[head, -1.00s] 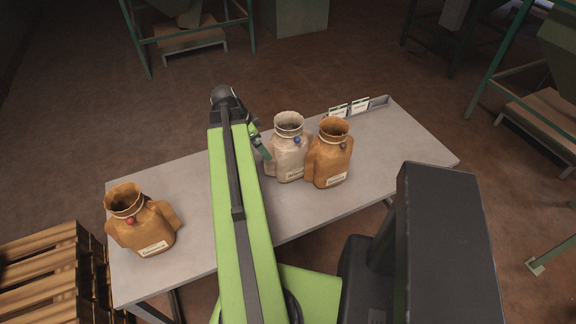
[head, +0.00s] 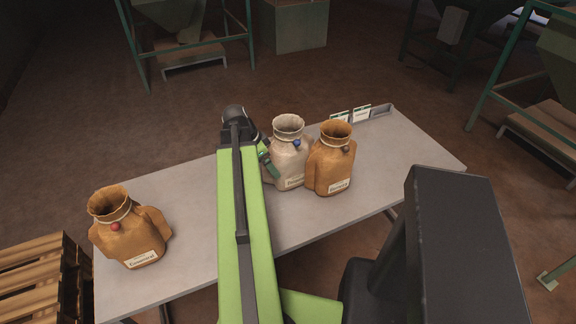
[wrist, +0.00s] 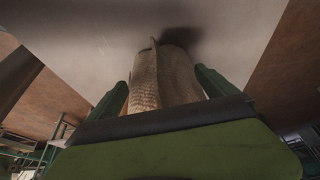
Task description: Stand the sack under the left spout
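A pale sack (head: 291,168) with a blue seal stands upright on the grey table, beside a brown sack (head: 331,168) with a dark seal. Another brown sack (head: 130,240) with a red seal stands at the table's left end. My gripper (head: 272,164) is at the left side of the pale sack, partly hidden by my arm. In the wrist view its green fingers (wrist: 160,92) are apart, one on each side of the pale sack (wrist: 160,75); firm contact does not show. The left hopper (head: 165,12) with its spout is at the top left, above a low stand (head: 195,58).
The grey table (head: 200,190) is bare between the left sack and the pair. Small cards (head: 361,114) stand at its back edge. Wooden pallets (head: 42,275) are at lower left. More hopper frames stand at top right. Open floor lies behind the table.

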